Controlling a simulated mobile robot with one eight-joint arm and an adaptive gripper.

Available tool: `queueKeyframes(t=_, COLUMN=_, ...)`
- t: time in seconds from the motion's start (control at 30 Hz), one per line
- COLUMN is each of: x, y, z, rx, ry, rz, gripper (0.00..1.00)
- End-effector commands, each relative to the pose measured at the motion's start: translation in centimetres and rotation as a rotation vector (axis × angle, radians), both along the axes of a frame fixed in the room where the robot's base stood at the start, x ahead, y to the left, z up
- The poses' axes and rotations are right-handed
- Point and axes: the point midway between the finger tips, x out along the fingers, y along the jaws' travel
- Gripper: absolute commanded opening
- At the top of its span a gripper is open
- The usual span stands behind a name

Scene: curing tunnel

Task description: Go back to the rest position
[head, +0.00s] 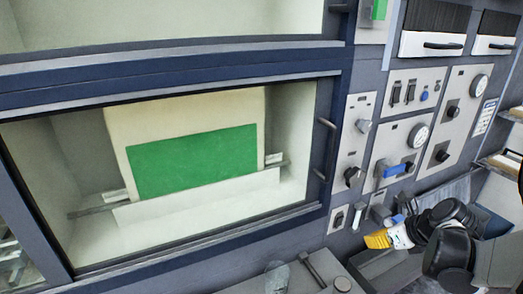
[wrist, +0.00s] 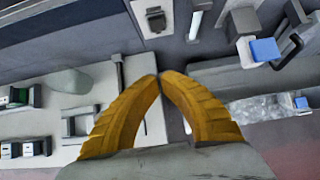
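My gripper (head: 370,241) is at the lower right in the head view, in front of the panel's lower edge. Its yellow ribbed fingers point left, and my dark arm reaches in from the right. In the wrist view my gripper (wrist: 159,77) shows both fingers curving together, with their tips meeting. Nothing shows between them, so it looks shut and empty. The tips appear over a grey surface near a dark bar (wrist: 119,84); I cannot tell the height above it.
A tunnel window (head: 60,150) with a green panel (head: 190,162) inside fills the left. A control panel (head: 400,140) with knobs, gauges and a blue-handled lever (head: 393,171) stands close above my gripper. A ledge with a T-shaped bar (head: 311,269) lies below. Shelves (head: 503,163) stand right.

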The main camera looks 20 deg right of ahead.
Motion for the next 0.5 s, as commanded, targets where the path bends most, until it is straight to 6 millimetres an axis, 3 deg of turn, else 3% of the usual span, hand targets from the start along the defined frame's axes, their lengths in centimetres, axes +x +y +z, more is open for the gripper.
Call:
queueKeyframes(t=0.13, x=0.3, y=1.6, z=0.2, rx=-0.075, ry=0.004, rz=0.101, gripper=0.0)
queueKeyframes(t=0.23, x=0.7, y=5.1, z=0.7, rx=-0.253, ry=0.009, rz=0.343, gripper=0.0)
queueKeyframes(t=0.37, x=0.3, y=11.7, z=1.5, rx=-0.616, ry=0.002, rz=0.846, gripper=0.0)
queueKeyframes(t=0.5, x=-1.5, y=18.0, z=2.0, rx=-1.042, ry=-0.033, rz=1.437, gripper=0.0)
